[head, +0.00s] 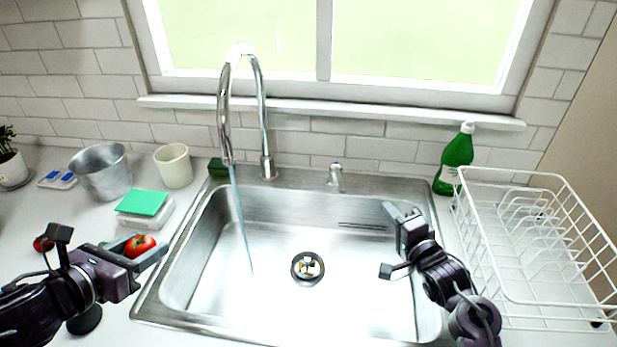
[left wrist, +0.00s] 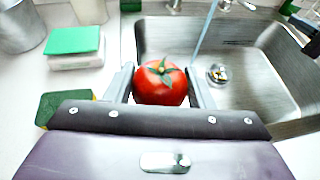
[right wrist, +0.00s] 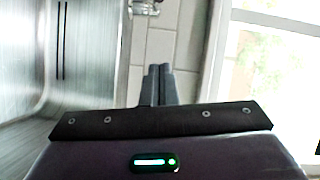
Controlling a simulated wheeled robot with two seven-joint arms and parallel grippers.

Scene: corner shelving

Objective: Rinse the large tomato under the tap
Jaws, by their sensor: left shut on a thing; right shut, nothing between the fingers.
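My left gripper (head: 150,250) is shut on a red tomato with a green calyx (head: 139,245), which also shows between the fingers in the left wrist view (left wrist: 160,83). It is at the sink's left edge, apart from the water. The chrome tap (head: 243,60) arches over the steel sink (head: 200,275). A thin water stream (head: 241,215) falls from it into the basin. My right gripper (head: 398,215) is shut and empty above the sink's right side; its fingers are together in the right wrist view (right wrist: 157,85). Another red round thing (head: 41,244) is partly hidden behind my left gripper.
A green sponge (head: 142,203) lies on a white container left of the sink. A metal bucket (head: 103,172) and a pale cup (head: 173,166) stand behind it. A green bottle (head: 456,160) and a white dish rack (head: 510,285) are at the right. The basin around the drain (head: 308,267) is clear.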

